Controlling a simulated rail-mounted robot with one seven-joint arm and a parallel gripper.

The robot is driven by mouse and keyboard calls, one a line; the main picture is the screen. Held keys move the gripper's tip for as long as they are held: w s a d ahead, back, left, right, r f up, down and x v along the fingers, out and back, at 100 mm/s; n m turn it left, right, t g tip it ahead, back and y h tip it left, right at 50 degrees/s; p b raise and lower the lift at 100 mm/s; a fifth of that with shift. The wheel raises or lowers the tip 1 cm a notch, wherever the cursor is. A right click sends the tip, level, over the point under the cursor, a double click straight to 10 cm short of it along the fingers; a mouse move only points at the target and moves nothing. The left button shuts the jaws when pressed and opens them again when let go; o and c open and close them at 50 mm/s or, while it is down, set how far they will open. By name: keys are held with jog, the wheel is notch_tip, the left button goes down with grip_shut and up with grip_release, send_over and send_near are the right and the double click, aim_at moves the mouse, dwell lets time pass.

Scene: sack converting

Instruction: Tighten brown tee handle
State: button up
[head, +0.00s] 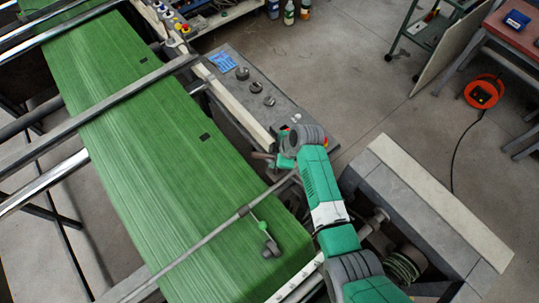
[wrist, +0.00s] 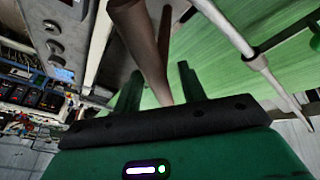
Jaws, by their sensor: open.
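The brown tee handle (wrist: 148,50) shows large and close in the wrist view. Its tapering bar runs from the top edge down to between my fingers; a darker brown piece stands beside it. My gripper (wrist: 158,82) is open, with one dark green finger on each side of the bar's lower end. I cannot tell whether either finger touches it. In the head view, my gripper (head: 281,162) is small, beside the green web and below the control panel.
The green web (head: 165,160) runs under several metal bars. A grey control panel (head: 252,92) with dark knobs lies close by. A thin rod with a small dark-ended lever (head: 270,248) crosses the web. An orange cable reel (head: 483,92) lies on open floor at right.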

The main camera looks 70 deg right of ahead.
jog(key=shift+x, duration=0.95)
grip_shut()
jog(key=shift+w, duration=0.1)
